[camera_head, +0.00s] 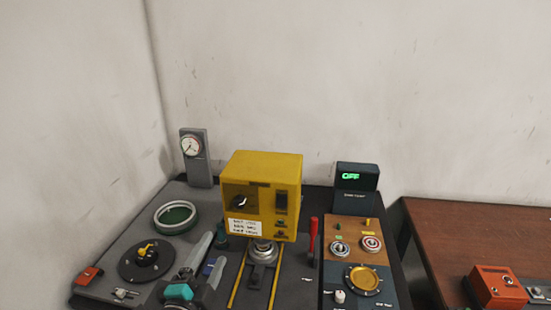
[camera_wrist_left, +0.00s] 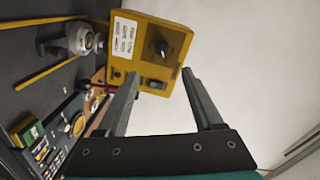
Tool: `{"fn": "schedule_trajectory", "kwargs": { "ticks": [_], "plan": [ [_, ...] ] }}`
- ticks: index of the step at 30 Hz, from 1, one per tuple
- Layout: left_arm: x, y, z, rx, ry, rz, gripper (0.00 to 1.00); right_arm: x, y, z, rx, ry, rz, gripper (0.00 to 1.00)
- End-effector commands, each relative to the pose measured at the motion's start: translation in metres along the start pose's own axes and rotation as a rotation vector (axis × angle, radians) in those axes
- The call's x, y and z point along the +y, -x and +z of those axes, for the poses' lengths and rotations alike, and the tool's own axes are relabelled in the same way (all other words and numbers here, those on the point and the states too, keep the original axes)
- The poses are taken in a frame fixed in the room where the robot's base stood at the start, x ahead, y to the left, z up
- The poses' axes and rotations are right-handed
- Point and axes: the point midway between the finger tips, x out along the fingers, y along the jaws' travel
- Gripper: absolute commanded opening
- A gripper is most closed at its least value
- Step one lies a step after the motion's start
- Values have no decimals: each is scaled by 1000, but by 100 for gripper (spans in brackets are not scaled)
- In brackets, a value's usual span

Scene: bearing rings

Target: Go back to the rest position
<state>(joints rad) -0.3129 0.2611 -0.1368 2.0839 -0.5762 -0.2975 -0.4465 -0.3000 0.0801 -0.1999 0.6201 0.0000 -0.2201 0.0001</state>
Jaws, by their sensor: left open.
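My left gripper (camera_head: 216,249) is in the lower middle of the head view, over the dark workbench (camera_head: 110,235). Its two grey fingers stand apart, and a teal part shows behind them. In the left wrist view the open fingers (camera_wrist_left: 160,73) have nothing between them. They point toward a yellow machine box (camera_wrist_left: 150,50), which also stands at the bench's middle in the head view (camera_head: 262,180). A metal bearing-like part (camera_head: 263,251) sits below the box on a slide with yellow rails. My right gripper is not in view.
A green dish with a pale rim (camera_head: 175,217), a black dial (camera_head: 146,260) and a gauge (camera_head: 192,147) are on the left. A red lever (camera_head: 313,240), control panel (camera_head: 358,250) and display reading OFF (camera_head: 356,177) are on the right. A brown table (camera_head: 450,235) stands beyond.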

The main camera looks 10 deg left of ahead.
Motion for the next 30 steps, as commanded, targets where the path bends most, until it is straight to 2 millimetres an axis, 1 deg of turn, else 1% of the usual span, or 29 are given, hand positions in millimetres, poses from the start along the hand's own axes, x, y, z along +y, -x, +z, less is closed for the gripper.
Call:
{"fn": "schedule_trajectory", "kwargs": {
  "ticks": [2, 5, 8, 11, 12, 14, 15, 18, 21, 27, 28, 30],
  "plan": [
    [5, 5, 7, -49, 60, 30, 68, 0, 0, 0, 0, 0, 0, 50],
    [19, 18, 21, -157, 187, 99, 68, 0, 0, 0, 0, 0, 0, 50],
    [40, 38, 35, -292, 347, 195, 68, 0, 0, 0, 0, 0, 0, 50],
    [64, 64, 44, -430, 499, 299, 68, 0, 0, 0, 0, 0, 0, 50],
    [73, 76, 46, -484, 557, 343, 68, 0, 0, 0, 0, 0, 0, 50],
    [87, 95, 46, -563, 637, 409, 68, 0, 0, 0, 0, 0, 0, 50],
    [95, 108, 45, -612, 685, 452, 68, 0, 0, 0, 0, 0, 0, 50],
    [112, 137, 41, -721, 779, 548, 68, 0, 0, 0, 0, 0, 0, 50],
    [124, 163, 35, -812, 851, 632, 68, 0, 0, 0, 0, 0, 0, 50],
    [139, 213, 20, -970, 951, 785, 68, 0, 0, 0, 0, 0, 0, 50],
    [142, 219, 18, -991, 960, 804, 68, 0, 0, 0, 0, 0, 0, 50],
    [162, 211, 27, -993, 951, 803, 68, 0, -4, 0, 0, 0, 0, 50]
  ]
}}
